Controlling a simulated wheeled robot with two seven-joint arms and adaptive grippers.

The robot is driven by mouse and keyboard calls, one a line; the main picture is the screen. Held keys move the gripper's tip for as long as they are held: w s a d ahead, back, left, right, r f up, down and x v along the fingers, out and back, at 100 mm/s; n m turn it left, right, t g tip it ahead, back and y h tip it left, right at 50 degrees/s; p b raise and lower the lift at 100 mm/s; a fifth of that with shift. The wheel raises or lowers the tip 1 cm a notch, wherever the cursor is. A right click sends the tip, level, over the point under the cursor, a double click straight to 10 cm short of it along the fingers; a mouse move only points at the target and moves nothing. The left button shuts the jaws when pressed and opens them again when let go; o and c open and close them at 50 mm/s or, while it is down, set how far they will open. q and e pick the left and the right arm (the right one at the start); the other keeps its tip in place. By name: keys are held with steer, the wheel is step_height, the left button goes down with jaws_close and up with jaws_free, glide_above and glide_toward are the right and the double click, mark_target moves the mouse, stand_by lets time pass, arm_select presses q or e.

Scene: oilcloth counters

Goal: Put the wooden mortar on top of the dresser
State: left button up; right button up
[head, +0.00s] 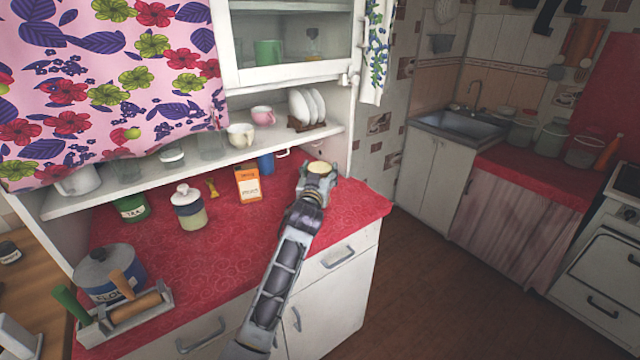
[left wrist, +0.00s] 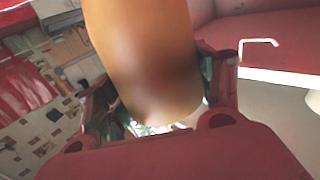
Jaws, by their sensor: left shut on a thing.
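The wooden mortar (head: 320,167) shows as a small pale round top between the fingers of my left gripper (head: 318,178). In the left wrist view the mortar (left wrist: 145,50) is a large tan wooden body, close to the camera, with a finger on either side. My left gripper is shut on it. The dresser is white with a red patterned top (head: 245,235); the mortar appears over its right end. Whether the mortar touches that top or hangs above it, I cannot tell. My right gripper is not in view.
On the red top stand an orange carton (head: 247,184), a lidded jar (head: 188,207), a green tin (head: 131,208), a blue-grey pot (head: 105,275) and a rack with a rolling pin (head: 135,306). A shelf with cups (head: 240,136) overhangs the back. The front middle is clear.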

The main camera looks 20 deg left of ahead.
arm_select(q)
step_height(320, 180, down, 2)
steer(key=shift+f, duration=0.9)
steer(key=o, duration=1)
steer(key=shift+f, duration=0.1)
steer(key=o, duration=0.3)
steer(key=shift+o, duration=1.1)
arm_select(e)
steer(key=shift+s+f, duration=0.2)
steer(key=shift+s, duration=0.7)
